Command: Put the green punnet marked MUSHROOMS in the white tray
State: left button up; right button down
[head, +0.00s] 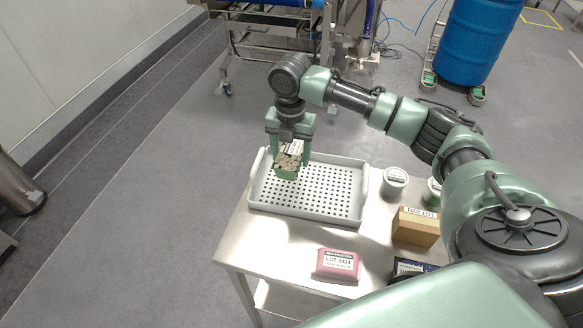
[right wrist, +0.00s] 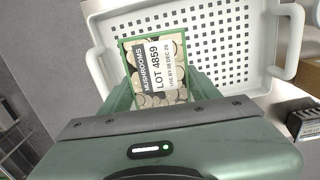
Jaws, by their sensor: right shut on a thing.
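The green punnet marked MUSHROOMS (head: 288,160) is in my right gripper (head: 290,150), which is shut on it. In the right wrist view the punnet (right wrist: 155,68) shows its label, with LOT 4859, between the gripper's fingers. The punnet is over the left part of the white tray (head: 330,212), a perforated tray with raised rims and end handles. The tray also fills the upper part of the right wrist view (right wrist: 262,80). I cannot tell how far the punnet is above the tray floor. My left gripper is not in view.
The tray sits on a metal table (head: 285,240). Also on the table are a white-lidded tub (head: 395,182), a green tub (head: 434,190), a cardboard box (head: 416,228), a dark red pack (head: 337,266) and a dark box (head: 408,268). The tray's holed floor is otherwise empty.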

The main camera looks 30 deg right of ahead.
aim_at(290, 154)
notch_tip(290, 154, down, 3)
jog(key=shift+r, duration=0.1)
notch_tip(290, 154, down, 4)
jog(key=shift+r+p, duration=0.25)
jog(key=shift+p, duration=0.15)
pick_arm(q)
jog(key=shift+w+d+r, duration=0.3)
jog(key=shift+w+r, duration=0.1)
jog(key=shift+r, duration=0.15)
pick_arm(e)
jog(key=shift+f, duration=0.2)
jog(key=shift+f, duration=0.1)
jog(key=shift+c, duration=1.9)
grip_release()
pick_arm(q)
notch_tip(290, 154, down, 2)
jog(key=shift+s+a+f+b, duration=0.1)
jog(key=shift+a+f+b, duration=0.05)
jog(key=shift+b, duration=1.05)
pick_arm(e)
notch_tip(290, 154, up, 12)
jog(key=shift+r, duration=0.15)
jog(key=shift+a, duration=0.1)
